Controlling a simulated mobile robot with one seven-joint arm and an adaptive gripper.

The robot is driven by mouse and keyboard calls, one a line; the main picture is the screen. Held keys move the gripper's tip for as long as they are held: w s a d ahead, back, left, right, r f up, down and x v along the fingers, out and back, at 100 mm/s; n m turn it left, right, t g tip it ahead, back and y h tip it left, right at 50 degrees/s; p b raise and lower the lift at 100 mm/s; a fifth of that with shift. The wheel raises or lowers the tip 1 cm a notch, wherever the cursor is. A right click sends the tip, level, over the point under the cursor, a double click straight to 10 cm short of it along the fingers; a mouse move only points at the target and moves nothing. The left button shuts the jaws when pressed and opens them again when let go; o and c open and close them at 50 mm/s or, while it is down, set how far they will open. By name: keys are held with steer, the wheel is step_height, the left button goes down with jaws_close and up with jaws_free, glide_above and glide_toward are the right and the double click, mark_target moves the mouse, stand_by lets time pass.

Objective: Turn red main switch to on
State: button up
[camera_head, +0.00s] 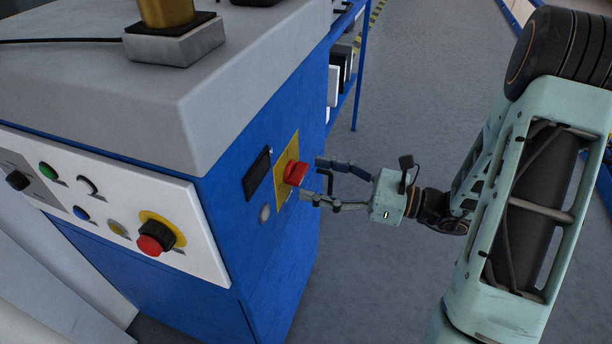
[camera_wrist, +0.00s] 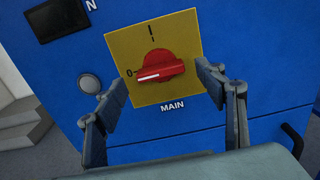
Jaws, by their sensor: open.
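The red main switch (camera_head: 295,173) sits on a yellow plate on the side of the blue cabinet. In the wrist view the red knob (camera_wrist: 159,67) lies nearly level, its white mark pointing left at the "0"; an "I" is above it and "MAIN" is printed below. My gripper (camera_head: 315,179) is open and faces the switch from the right. In the wrist view its fingertips (camera_wrist: 163,87) stand apart, one to each side below the knob. The knob shows between them, and I see no finger touching it.
The blue cabinet (camera_head: 270,244) has a grey top. Its white front panel (camera_head: 110,211) carries a red emergency button (camera_head: 155,238) and several small buttons. A dark display (camera_wrist: 57,18) and a round grey button (camera_wrist: 90,83) are left of the switch. Grey floor (camera_head: 415,90) is clear behind my arm.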

mark_target(296, 173)
steer(key=shift+x, duration=1.45)
steer(key=shift+c, duration=0.4)
steer(key=c, duration=1)
steer(key=shift+c, duration=0.2)
